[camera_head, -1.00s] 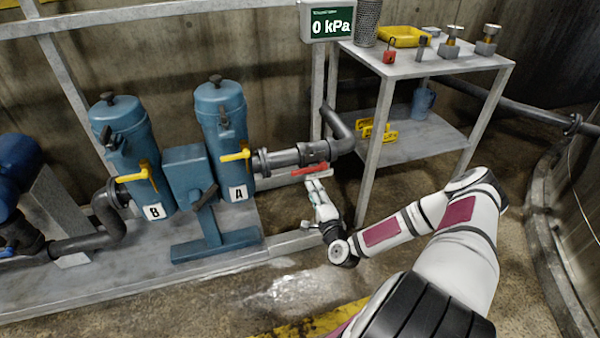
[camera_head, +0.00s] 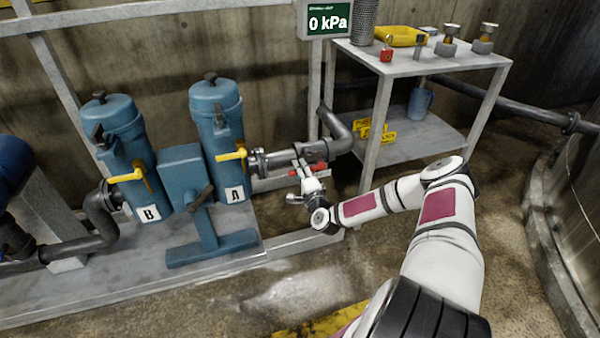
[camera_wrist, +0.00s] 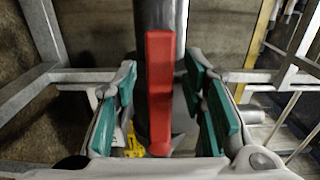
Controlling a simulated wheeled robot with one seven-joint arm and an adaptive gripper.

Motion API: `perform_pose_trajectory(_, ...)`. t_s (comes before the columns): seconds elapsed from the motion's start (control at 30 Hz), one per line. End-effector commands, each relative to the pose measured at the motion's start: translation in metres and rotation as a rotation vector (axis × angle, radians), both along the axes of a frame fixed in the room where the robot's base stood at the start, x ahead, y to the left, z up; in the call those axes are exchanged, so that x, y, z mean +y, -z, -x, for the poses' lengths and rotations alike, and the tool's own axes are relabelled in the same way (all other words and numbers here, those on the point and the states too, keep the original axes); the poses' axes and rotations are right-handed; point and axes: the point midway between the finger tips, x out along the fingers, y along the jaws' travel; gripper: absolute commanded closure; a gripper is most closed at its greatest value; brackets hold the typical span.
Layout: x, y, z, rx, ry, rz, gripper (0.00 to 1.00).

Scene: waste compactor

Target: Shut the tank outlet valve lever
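The red valve lever (camera_head: 320,168) is on the grey outlet pipe (camera_head: 343,140) right of blue tank A (camera_head: 217,110). It lies roughly along the pipe, partly hidden by my gripper in the head view. In the wrist view the red lever (camera_wrist: 160,85) stands upright in the middle of the picture, in front of the dark pipe (camera_wrist: 161,14). My gripper (camera_head: 301,162) is at the lever. In the wrist view my gripper (camera_wrist: 165,95) is open, its green-padded fingers on either side of the lever, with visible gaps to both.
Yellow levers sit on tank A (camera_head: 232,155) and on tank B (camera_head: 127,177). A display (camera_head: 327,20) reads 0 kPa. A metal shelf table (camera_head: 432,62) with several small items stands to the right. A rail (camera_head: 300,241) edges the skid below my arm.

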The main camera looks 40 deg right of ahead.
Motion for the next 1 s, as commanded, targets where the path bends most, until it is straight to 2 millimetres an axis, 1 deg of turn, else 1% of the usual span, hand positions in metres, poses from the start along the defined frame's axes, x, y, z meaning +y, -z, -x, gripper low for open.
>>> perform_pose_trajectory(0.03, 0.0, 0.0, 0.0, 0.0, 0.0, 0.0, 0.62)
perform_pose_trajectory(0.07, 0.0, 0.0, 0.0, 0.0, 0.0, 0.0, 0.64)
perform_pose_trajectory(0.1, 0.0, 0.0, 0.0, 0.0, 0.0, 0.0, 0.73)
perform_pose_trajectory(0.17, 0.0, 0.0, 0.0, 0.0, 0.0, 0.0, 0.87)
perform_pose_trajectory(0.2, 0.0, 0.0, 0.0, 0.0, 0.0, 0.0, 0.96)
perform_pose_trajectory(0.23, 0.0, 0.0, 0.0, 0.0, 0.0, 0.0, 1.0)
perform_pose_trajectory(0.47, 0.0, -0.001, 0.0, -0.003, 0.0, -0.011, 1.0)
perform_pose_trajectory(0.57, -0.001, -0.006, 0.0, -0.023, 0.001, -0.075, 1.0)
perform_pose_trajectory(0.8, -0.006, -0.026, 0.002, -0.093, 0.002, -0.319, 1.0)
perform_pose_trajectory(0.9, -0.006, -0.03, 0.002, -0.107, 0.001, -0.371, 1.0)
perform_pose_trajectory(1.0, -0.006, -0.031, 0.002, -0.11, 0.001, -0.388, 1.0)
